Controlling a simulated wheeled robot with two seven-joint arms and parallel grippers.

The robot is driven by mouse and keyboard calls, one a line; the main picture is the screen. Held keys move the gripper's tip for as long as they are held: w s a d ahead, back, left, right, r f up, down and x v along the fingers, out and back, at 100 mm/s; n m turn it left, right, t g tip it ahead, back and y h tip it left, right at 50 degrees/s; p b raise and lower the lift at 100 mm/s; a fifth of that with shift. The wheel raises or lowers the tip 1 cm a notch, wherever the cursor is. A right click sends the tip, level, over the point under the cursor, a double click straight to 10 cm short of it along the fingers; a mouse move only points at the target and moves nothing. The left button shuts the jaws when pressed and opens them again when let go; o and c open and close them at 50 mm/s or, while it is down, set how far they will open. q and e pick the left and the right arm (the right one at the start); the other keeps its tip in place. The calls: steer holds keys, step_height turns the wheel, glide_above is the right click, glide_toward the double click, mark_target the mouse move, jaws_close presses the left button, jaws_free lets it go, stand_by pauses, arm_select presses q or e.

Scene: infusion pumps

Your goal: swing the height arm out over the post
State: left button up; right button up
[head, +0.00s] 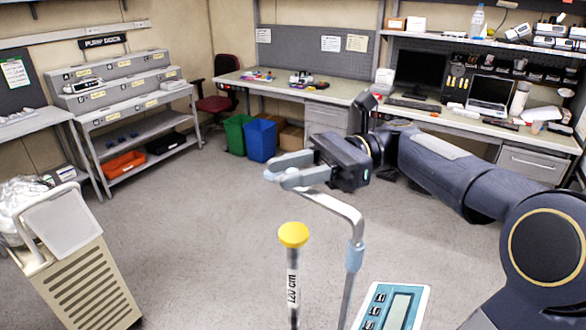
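The height arm (335,207) is a bent grey metal rod. Its upright part, with a light blue sleeve (354,257), rises at the bottom centre, and its upper part reaches left toward my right gripper (274,175). The gripper's pale fingers lie over the rod's far end and hide it; I cannot tell whether they are closed on it. The cap is below the fingers in the picture. My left gripper is out of view.
A blue-and-white keypad panel (393,307) is at the bottom, right of the post. A beige slatted cart (85,275) stands at lower left. A tiered dock rack (125,85), bins and a workbench (350,95) line the walls. The middle floor is open.

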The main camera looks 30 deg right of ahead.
step_height(320, 180, up, 3)
steer(key=shift+b, duration=0.35)
steer(key=s+a+r+b, duration=0.2)
steer(key=s+a+r, duration=0.5)
steer(key=s+r, duration=0.3)
steer(key=shift+s, duration=1.1)
